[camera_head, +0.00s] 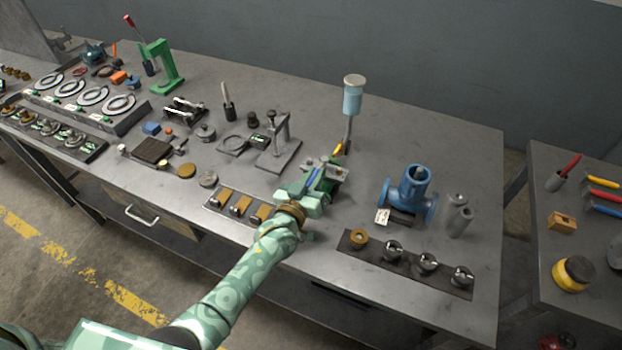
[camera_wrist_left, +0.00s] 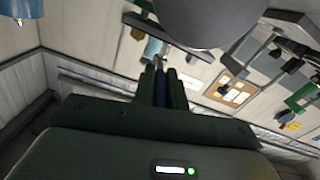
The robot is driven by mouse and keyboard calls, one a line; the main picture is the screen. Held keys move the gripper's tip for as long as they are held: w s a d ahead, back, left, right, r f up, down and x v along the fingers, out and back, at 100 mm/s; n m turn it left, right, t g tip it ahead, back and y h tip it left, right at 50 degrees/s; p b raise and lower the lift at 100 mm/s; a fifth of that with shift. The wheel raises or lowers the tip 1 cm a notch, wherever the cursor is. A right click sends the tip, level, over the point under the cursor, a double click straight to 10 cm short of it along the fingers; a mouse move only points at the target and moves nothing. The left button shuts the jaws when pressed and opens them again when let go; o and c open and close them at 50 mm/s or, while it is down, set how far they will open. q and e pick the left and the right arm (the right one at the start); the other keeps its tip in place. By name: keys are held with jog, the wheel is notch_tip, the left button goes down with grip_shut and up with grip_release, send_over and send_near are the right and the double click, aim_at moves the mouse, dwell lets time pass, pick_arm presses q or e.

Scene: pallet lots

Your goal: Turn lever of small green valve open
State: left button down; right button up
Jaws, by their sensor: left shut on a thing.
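My left gripper (camera_head: 319,176) reaches in over the front middle of the bench, with its arm coming from the lower left. In the left wrist view its two dark fingers (camera_wrist_left: 162,88) are closed on a narrow blue piece (camera_wrist_left: 160,90), which looks like the valve's lever. The blue piece also shows between the fingers in the head view (camera_head: 313,177). A green and grey fitting (camera_head: 335,186), likely the small green valve, is mostly hidden behind the gripper. How far the lever is turned cannot be told. My right gripper is not in view.
A light blue cylinder on a post (camera_head: 353,98) stands just behind the gripper. A blue flanged valve body (camera_head: 411,190) stands to the right. A dark strip with fittings (camera_head: 408,266) lies at the front right. A grey press stand (camera_head: 280,145) is left of the gripper.

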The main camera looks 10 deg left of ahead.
pick_arm(q)
jog(key=c, duration=1.4)
grip_release()
jog(key=shift+d, duration=0.1)
jog(key=shift+c, duration=0.2)
jog(key=shift+w, duration=0.1)
jog(key=p+v, duration=0.2)
jog(key=v, duration=1.4)
